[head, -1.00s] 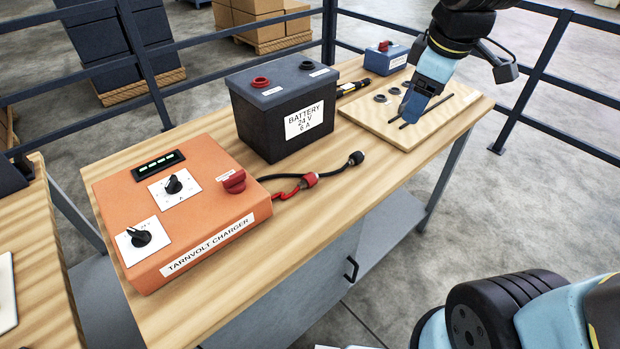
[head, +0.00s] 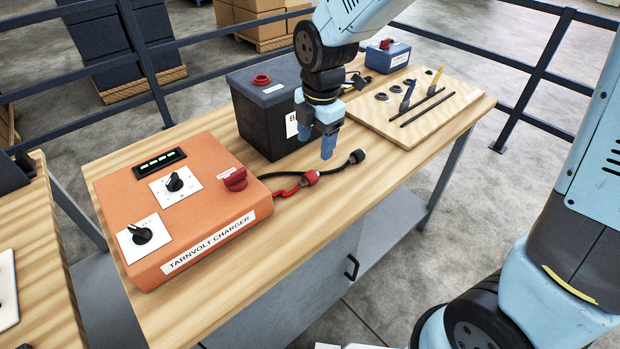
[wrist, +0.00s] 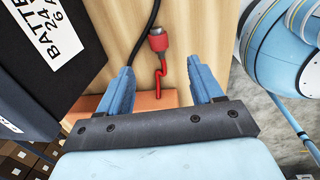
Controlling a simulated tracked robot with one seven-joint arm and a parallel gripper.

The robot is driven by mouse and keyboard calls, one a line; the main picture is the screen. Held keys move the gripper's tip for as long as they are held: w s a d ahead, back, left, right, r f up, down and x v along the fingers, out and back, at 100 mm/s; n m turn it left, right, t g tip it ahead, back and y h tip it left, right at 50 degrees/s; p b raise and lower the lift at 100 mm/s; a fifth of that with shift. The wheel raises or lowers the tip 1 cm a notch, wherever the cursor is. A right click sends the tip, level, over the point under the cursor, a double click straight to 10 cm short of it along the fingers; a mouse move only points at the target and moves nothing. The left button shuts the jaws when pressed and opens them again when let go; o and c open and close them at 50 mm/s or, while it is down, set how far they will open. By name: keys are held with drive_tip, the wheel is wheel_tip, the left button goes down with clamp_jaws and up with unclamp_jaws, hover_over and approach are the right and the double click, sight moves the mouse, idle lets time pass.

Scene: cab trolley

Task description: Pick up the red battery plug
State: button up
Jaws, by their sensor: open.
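The red battery plug (head: 310,178) lies on the wooden bench top in front of the battery, on a short red cable (head: 287,191) from the orange charger (head: 190,215). In the wrist view the red plug (wrist: 158,41) shows between and beyond the fingertips. My gripper (head: 318,142) is open and empty, pointing down above the bench, near the plug and apart from it. Its two blue fingers (wrist: 162,76) also show in the wrist view. The arm and gripper hide part of the battery (head: 262,125) and its label.
A black plug (head: 357,157) on a black cable (head: 335,170) lies just right of the red plug. The dark battery stands close behind. The bench's front strip is clear.

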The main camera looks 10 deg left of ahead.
sight(311, 173)
drive_tip(key=shift+w+a+f, duration=0.15)
drive_tip(key=shift+a+f, duration=0.05)
drive_tip(key=shift+f, duration=1.65)
drive_tip(key=shift+w+a+f, duration=0.1)
drive_tip(key=shift+a+f, duration=0.05)
drive_tip(key=shift+f, duration=1.65)
drive_tip(key=shift+w+a+f, duration=0.15)
drive_tip(key=shift+a+f, duration=0.05)
drive_tip(key=shift+f, duration=1.65)
drive_tip(key=shift+c, duration=0.4)
clamp_jaws()
drive_tip(key=shift+r, duration=0.6)
drive_tip(key=s+d+r, duration=0.7)
drive_tip(key=s+r, duration=0.4)
drive_tip(key=s, duration=0.1)
drive_tip(key=shift+d+r, duration=0.25)
drive_tip(key=shift+r, duration=0.15)
